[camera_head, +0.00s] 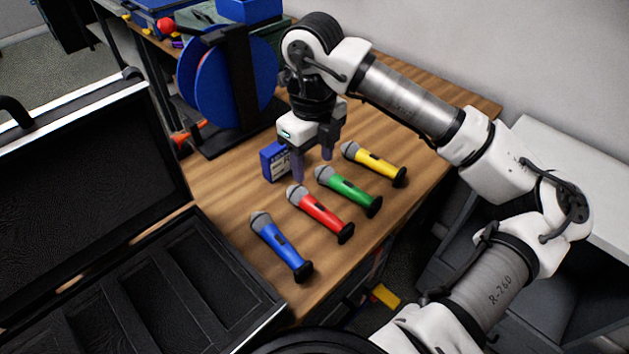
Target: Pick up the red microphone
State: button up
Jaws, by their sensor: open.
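The red microphone (320,213) lies on the wooden table between the blue microphone (281,247) and the green microphone (348,191). Its grey head points to the upper left and its black end to the lower right. My gripper (313,168) is open and points down, above and behind the heads of the red and green microphones. Nothing shows between its fingers. The red microphone is in full view, apart from the gripper.
A yellow microphone (374,164) lies to the right of the green one. A small blue box (272,161) stands just left of my gripper. A blue reel (237,85) on a black stand is behind. An open black case (170,290) with empty compartments is at the left.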

jog(key=p, duration=0.2)
send_over(314, 203)
notch_tip(314, 203, down, 9)
jog(key=shift+r, duration=0.2)
jog(key=shift+f+p, duration=0.75)
jog(key=shift+f, duration=1.8)
grip_shut()
jog(key=shift+r, duration=0.1)
